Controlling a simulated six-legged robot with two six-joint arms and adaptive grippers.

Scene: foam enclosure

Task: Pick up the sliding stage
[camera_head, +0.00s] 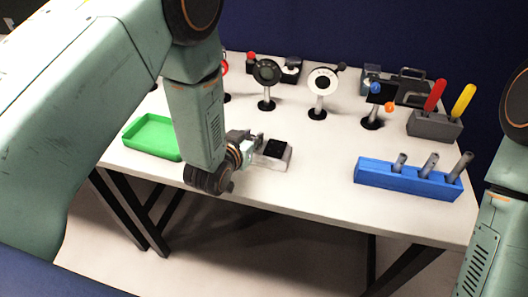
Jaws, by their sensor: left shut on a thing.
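The sliding stage (278,150), a small light-grey block with a black top, is at the front middle of the white table. My left gripper (256,150) reaches it from the left and is shut on its left side. The wrist and fingers hide part of that side. I cannot tell whether the stage touches the table. My right arm shows at the right edge, but its gripper is out of view.
A green tray (151,135) is left of my left wrist. A blue block (404,182) with grey pegs stands at the front right. Behind are a black dial (267,72), a white dial (322,81) and a grey holder (434,127) with red and yellow handles.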

